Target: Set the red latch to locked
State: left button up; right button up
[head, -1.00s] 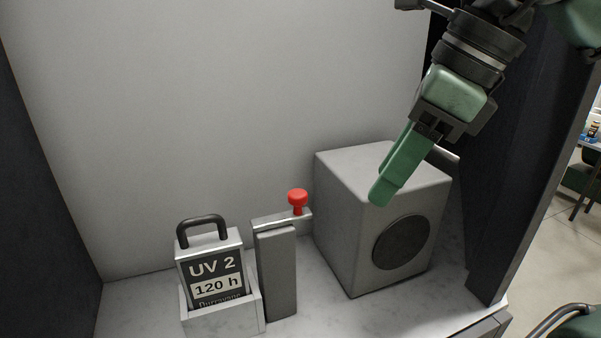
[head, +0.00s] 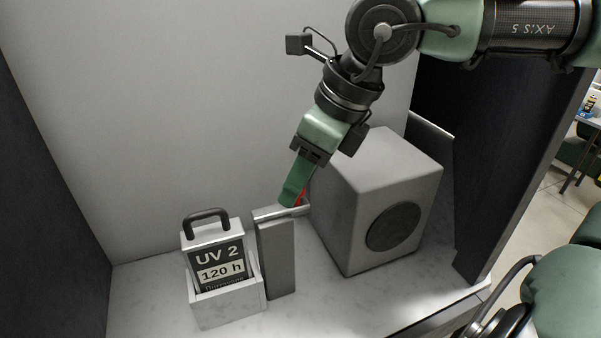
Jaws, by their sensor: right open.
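The red latch knob (head: 302,197) sits at the right end of a metal bar (head: 270,213) on top of a grey post (head: 277,258). The bar points to the right, toward the grey box. My right gripper (head: 291,198) reaches down from above, its green fingers in front of the knob and hiding most of it. It is open; whether the fingers touch the knob or stand on both sides of it I cannot tell. My left gripper is not in view.
A UV 2 cartridge (head: 216,259) with a black handle stands in a white holder (head: 229,305) left of the post. A grey box (head: 350,225) with a round dark disc stands close on the right. Dark walls flank the marble shelf (head: 300,309).

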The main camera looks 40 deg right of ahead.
grip_shut()
dwell(1.4)
